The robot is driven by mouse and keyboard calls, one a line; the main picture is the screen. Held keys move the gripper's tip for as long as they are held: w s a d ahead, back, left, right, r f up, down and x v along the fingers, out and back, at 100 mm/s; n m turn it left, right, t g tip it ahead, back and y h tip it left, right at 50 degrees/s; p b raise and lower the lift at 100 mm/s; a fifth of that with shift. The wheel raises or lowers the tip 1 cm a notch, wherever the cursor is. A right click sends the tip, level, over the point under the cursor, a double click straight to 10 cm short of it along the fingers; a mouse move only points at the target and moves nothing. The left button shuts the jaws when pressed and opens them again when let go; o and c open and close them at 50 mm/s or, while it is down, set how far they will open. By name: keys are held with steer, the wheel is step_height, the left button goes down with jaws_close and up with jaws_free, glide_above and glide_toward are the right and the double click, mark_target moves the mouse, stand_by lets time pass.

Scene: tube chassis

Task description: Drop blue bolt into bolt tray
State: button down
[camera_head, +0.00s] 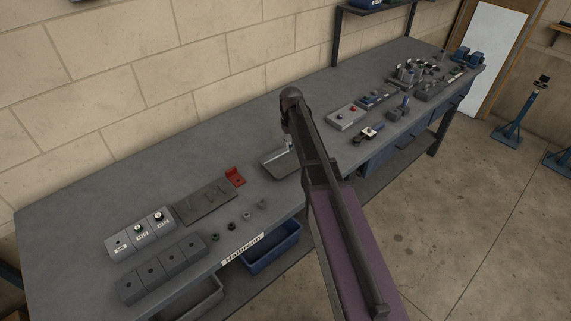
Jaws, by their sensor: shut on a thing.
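My gripper (290,141) shows only in small part at the end of my arm, behind the dark forearm. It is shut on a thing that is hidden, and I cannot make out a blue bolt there. A shallow grey metal tray (268,163), which looks like the bolt tray, lies on the bench just below my gripper. My arm covers its right part, and no bolt shows in the visible part. Several small bolt-like parts (246,216), green, dark and grey, stand near the front edge. No blue one shows among them.
The long grey bench (110,200) carries a dark plate (205,203), a red bracket (235,176) and grey blocks (160,268) at the left. Fixtures (347,117) crowd the far right. A blue bin (270,249) sits below the front edge. The bench's back strip is clear.

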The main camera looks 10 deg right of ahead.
steer(key=shift+f+b, duration=2.65)
steer(key=shift+f, duration=0.15)
steer(key=c, duration=0.5)
jaws_free()
steer(key=s+m, duration=0.2)
steer(key=s, duration=2.3)
steer(key=shift+s+a, duration=0.3)
steer(key=shift+s, duration=0.1)
